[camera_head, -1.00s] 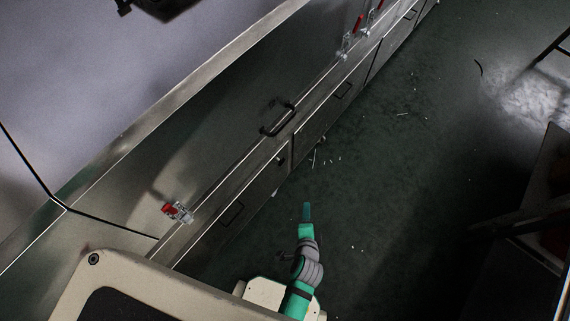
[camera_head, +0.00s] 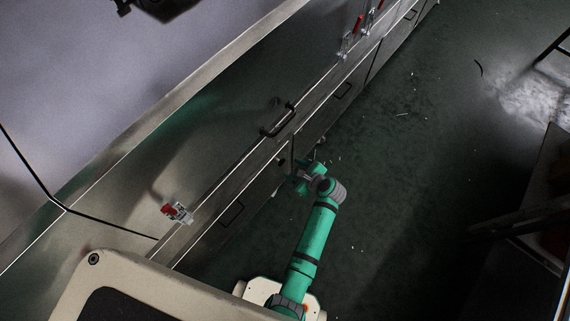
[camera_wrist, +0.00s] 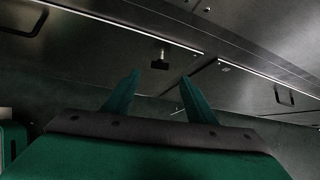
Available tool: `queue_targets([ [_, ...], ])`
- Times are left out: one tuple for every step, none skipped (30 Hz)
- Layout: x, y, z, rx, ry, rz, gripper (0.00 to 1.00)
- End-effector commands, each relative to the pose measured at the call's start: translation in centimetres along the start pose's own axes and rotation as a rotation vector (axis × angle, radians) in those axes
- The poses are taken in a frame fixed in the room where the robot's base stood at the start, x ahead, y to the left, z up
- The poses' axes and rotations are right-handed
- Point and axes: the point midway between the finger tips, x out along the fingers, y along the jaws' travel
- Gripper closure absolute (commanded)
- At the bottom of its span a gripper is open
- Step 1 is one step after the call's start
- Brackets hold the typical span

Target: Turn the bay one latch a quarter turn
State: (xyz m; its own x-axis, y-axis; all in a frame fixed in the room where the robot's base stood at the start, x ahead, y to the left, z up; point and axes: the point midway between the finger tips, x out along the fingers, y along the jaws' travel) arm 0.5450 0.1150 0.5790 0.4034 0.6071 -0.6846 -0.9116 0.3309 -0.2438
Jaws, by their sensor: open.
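A small dark latch with a bar-shaped handle (camera_wrist: 160,63) sits on the metal lower panel, near the middle of the wrist view. It also shows as a small dark knob in the head view (camera_head: 281,161), near a vertical panel seam. No label is readable, so I cannot tell its bay number. My gripper (camera_wrist: 158,88) is open and empty. Its two green fingers point toward the panel, with the latch beyond and between them, apart from it. In the head view, the wrist end of my arm is just right of the latch; the fingertips are hard to make out.
A black bar handle (camera_head: 278,118) sticks out above the lower panels. Red-handled clamps (camera_head: 177,212) sit along the casing, with others farther up (camera_head: 347,42). Rectangular pulls (camera_head: 232,214) mark the panels. The dark floor (camera_head: 390,190) to the right is mostly clear, with scattered debris.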

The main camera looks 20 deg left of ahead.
Motion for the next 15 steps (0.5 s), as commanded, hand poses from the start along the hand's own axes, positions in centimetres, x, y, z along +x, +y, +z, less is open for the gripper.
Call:
queue_targets([
  [0.9,0.0,0.0,0.0,0.0,0.002,0.48],
  [1.5,0.0,0.0,0.0,0.0,0.002,0.48],
  [2.2,0.0,0.0,-0.001,0.0,0.001,0.48],
  [2.8,0.0,0.0,-0.002,0.0,0.002,0.48],
  [3.3,0.0,0.0,-0.002,0.001,0.001,0.48],
  [4.0,0.0,0.0,-0.001,0.0,0.002,0.48],
  [4.5,0.0,0.0,-0.001,0.001,0.001,0.48],
  [5.0,0.0,0.0,-0.001,0.001,0.001,0.48],
  [5.6,0.0,0.0,-0.001,0.001,0.001,0.48],
  [6.0,0.0,0.0,-0.001,0.001,0.0,0.48],
  [6.3,0.0,0.0,-0.001,0.001,0.001,0.48],
  [6.8,0.0,0.0,-0.001,0.001,0.001,0.48],
  [7.0,0.0,0.0,-0.001,0.001,0.0,0.48],
  [7.3,-0.1,0.0,-0.002,0.001,-0.001,0.48],
  [7.5,-0.1,0.0,-0.002,0.001,-0.001,0.48],
])
